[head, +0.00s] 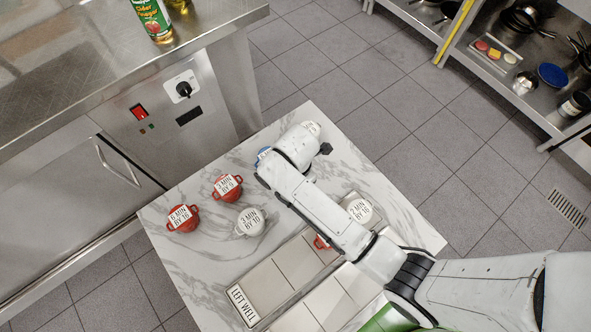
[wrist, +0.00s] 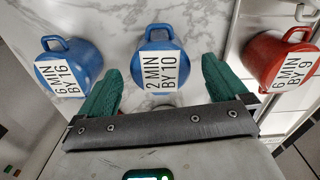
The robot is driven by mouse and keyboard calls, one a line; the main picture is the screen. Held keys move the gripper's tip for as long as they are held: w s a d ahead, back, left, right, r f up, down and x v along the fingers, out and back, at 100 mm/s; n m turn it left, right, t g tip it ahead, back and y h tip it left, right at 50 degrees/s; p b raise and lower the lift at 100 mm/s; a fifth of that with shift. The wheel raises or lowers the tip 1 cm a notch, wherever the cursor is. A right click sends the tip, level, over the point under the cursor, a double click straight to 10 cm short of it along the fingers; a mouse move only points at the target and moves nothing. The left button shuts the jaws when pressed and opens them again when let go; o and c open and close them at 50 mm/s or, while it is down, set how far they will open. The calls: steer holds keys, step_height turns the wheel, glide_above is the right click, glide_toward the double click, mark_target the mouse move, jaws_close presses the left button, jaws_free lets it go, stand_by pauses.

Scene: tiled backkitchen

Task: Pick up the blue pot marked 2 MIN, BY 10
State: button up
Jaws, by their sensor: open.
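The blue pot marked 2 MIN, BY 10 (wrist: 147,52) stands at the upper middle of the wrist view, its label facing me and its handle at the top. My gripper (wrist: 162,75) is open, its two green fingers pointing toward this pot, one to each side of it in the picture. I cannot tell whether they touch it. In the head view my arm covers the gripper. A bit of blue (head: 263,151) shows beside the arm; I cannot tell which blue pot it is.
In the wrist view a blue pot marked 6 MIN, BY 16 (wrist: 88,58) is at left and a red pot marked 6 MIN, BY 9 (wrist: 262,58) at right.

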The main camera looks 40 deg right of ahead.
step_height(320, 180, down, 5)
steer(key=shift+a+r, duration=0.1)
steer(key=shift+a, duration=0.05)
steer(key=shift+c, duration=0.2)
steer(key=c, duration=1.2)
